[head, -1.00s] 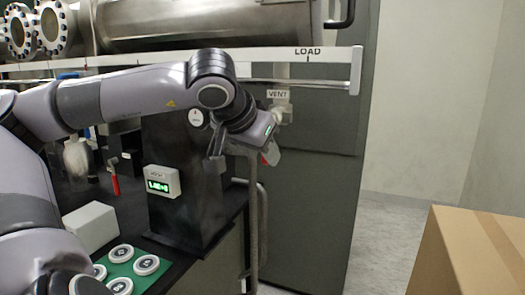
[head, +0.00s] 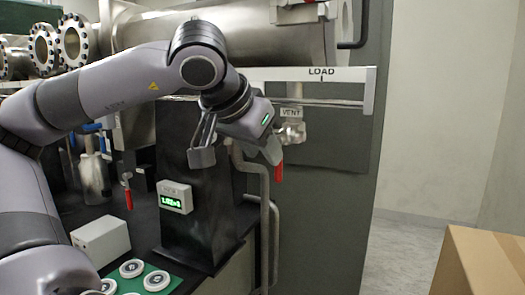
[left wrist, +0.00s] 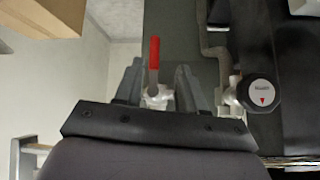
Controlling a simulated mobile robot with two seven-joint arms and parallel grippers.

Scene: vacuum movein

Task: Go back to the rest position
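My left gripper (head: 236,150) is in front of the dark cabinet, just left of the VENT valve (head: 291,131). Its two fingers are apart and it holds nothing visible. In the left wrist view its fingers (left wrist: 158,80) stand to either side of the valve's red handle (left wrist: 154,53). The handle also shows in the head view (head: 278,173), pointing down just below and right of the gripper. I cannot tell the exact gap between the fingers and the handle. My right gripper is not in view.
A gauge box with a green display (head: 174,197) is on the black column, near bent grey pipes (head: 264,205). A LOAD rail (head: 340,76) runs above. A cardboard box (head: 482,262) stands at the lower right. Several white discs lie on a green mat (head: 172,284).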

